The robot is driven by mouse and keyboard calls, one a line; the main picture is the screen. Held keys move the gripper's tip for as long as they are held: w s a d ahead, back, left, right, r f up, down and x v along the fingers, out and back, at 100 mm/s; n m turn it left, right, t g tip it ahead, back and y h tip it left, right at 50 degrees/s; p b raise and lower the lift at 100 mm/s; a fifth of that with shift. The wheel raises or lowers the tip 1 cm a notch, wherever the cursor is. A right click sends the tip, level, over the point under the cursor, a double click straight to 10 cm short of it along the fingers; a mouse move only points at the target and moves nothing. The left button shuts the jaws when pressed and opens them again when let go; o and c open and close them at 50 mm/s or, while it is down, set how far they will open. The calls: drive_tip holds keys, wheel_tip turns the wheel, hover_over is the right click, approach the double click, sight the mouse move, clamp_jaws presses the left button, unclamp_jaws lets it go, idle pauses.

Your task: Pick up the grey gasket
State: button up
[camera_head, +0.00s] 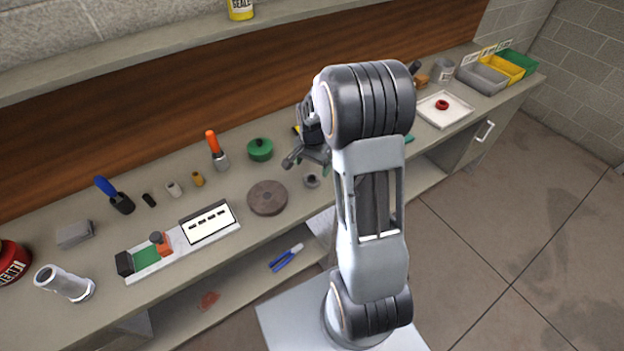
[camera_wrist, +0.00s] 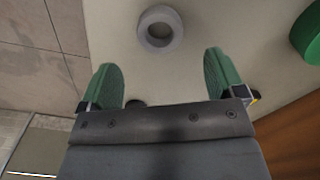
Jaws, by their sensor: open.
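The grey gasket (camera_head: 312,181) is a small thick ring lying flat on the workbench, just in front of my gripper in the head view. In the wrist view the gasket (camera_wrist: 146,39) shows whole near the top edge, with bench surface visible through its hole. My gripper (camera_head: 306,160) is above the bench, partly hidden behind my arm in the head view. In the wrist view my gripper (camera_wrist: 165,76) has its two green-padded fingers spread wide and nothing between them. The gasket lies beyond the fingertips, apart from them, roughly centred between the fingers.
A green round lidded object (camera_head: 260,150) and a brown disc (camera_head: 267,198) are left of the gasket. A white tray (camera_head: 455,118) holding a red ring (camera_head: 442,104) and several bins (camera_head: 482,78) are right.

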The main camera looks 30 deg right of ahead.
sight(312, 177)
drive_tip(key=shift+f+p, duration=0.65)
drive_tip(key=shift+f, duration=2.4)
drive_tip(key=c, duration=1)
drive_tip(key=shift+r, duration=0.55)
drive_tip(key=s+d+r+b, duration=0.1)
drive_tip(key=d+r, duration=0.3)
drive_tip(key=s+d+r+b, duration=0.1)
drive_tip(key=s+d+r, duration=0.1)
drive_tip(key=d+r, duration=0.2)
drive_tip(key=s+d+r+b, duration=0.1)
drive_tip(key=s+d+r, duration=0.1)
drive_tip(key=d+r, duration=0.2)
drive_tip(key=shift+s+d, duration=0.2)
drive_tip(key=shift+d, duration=0.25)
